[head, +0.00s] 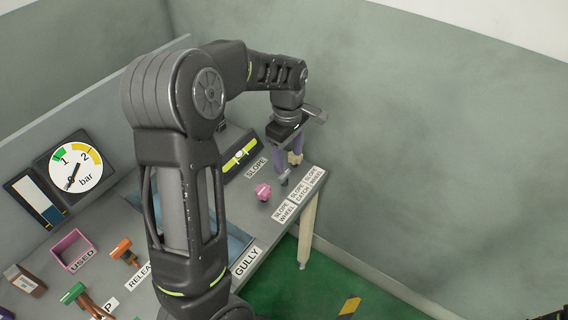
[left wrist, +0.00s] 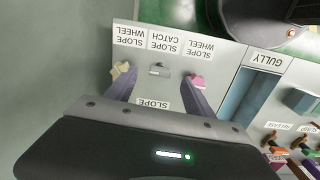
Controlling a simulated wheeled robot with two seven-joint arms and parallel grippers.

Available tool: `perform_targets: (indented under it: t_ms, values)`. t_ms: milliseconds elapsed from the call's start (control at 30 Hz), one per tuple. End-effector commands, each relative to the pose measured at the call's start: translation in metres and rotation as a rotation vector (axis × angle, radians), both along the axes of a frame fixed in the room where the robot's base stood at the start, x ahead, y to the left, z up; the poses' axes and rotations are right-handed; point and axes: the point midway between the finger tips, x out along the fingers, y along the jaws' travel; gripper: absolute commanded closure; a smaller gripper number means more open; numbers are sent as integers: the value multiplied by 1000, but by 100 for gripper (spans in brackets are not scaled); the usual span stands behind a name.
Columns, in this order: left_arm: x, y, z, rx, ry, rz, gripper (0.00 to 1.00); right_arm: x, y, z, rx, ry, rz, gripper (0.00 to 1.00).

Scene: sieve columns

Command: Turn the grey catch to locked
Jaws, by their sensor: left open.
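The grey catch (head: 284,178) is a small lever on the bench top near its right end, behind the label SLOPE CATCH. In the left wrist view the grey catch (left wrist: 159,70) lies between my finger lines, seen beyond the fingertips. My left gripper (head: 288,163) points down above it, open, with purple fingers apart. In the left wrist view my left gripper (left wrist: 160,80) has nothing between its fingers that I can see held. Whether the fingers touch anything, I cannot tell.
A pink wheel (head: 263,192) and a beige wheel (head: 296,158) flank the catch closely. A yellow-green level bar (head: 240,157) is behind. A pressure dial (head: 76,168), pink USED bin (head: 73,250) and orange handle (head: 123,249) are left. A wall stands right of the bench.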

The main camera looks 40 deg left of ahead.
Motion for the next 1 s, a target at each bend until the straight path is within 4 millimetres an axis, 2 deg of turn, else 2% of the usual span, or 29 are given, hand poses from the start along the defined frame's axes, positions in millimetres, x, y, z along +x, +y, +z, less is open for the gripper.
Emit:
perform_targets:
  t_ms: [133, 467, 567, 1000]
  values:
    - [-3, 10, 13, 11, 9, 62, 38, 0, 0, -3, 0, 0, 0, 40]
    - [-4, 9, 9, 10, 12, 59, 38, 0, 0, -2, 0, 0, -1, 40]
    - [-4, 9, 0, 9, 13, 59, 38, 0, 0, -3, 0, 0, -1, 40]
    - [-4, 9, -61, 9, 13, 58, 38, 0, 0, -10, 0, 0, -1, 40]
